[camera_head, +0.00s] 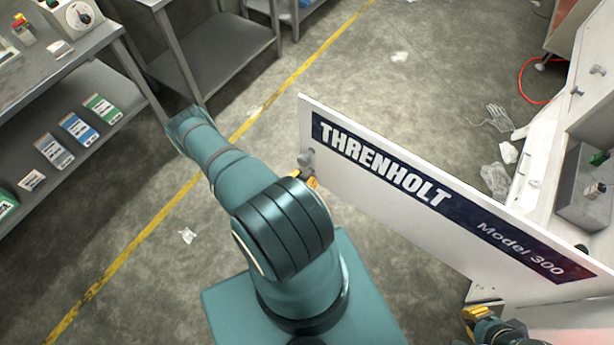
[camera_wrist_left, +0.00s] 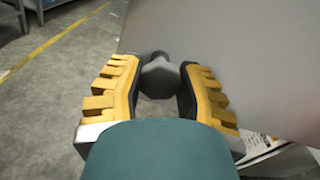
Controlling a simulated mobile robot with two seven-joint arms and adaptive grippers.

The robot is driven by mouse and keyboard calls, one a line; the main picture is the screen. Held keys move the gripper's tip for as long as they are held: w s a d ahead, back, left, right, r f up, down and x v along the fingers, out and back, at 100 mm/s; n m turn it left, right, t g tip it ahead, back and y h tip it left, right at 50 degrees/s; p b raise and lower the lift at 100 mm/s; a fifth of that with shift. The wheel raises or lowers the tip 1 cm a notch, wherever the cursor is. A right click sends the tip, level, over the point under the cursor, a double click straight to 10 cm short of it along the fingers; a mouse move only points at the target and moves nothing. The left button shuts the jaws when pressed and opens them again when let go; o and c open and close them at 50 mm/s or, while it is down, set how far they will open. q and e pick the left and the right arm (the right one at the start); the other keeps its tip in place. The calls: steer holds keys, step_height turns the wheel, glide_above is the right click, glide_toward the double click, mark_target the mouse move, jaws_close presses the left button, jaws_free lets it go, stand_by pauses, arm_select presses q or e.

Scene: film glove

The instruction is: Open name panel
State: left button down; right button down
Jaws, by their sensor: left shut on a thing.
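The white name panel (camera_head: 385,205) carries a dark plate reading "THRENHOLT Model 300". It stands out at an angle from the white machine on the right, over the floor. A grey knob (camera_head: 305,158) is at its left end. My left gripper (camera_head: 311,181) is mostly hidden behind my arm, with only a bit of yellow finger showing. In the left wrist view, the yellow fingers of my left gripper (camera_wrist_left: 160,88) are shut on the grey knob (camera_wrist_left: 160,72), beside the panel's grey face (camera_wrist_left: 235,45). My right gripper (camera_head: 478,314) shows partly at the bottom right, below the panel; its fingertips are unclear.
The white machine body (camera_head: 545,150) with an inner grey box (camera_head: 590,200) is at the right. Clear plastic film (camera_head: 495,178) and a glove-like piece (camera_head: 497,118) lie near it. A grey shelf bench (camera_head: 75,70) stands at the left. Open floor lies beyond the panel.

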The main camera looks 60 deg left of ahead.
arm_select(q)
steer(key=shift+s+d+f, duration=0.15)
steer(key=shift+s+d, duration=0.05)
stand_by(0.3)
steer(key=c, duration=0.5)
jaws_free()
steer(key=shift+a, duration=0.1)
steer(key=v, duration=1.2)
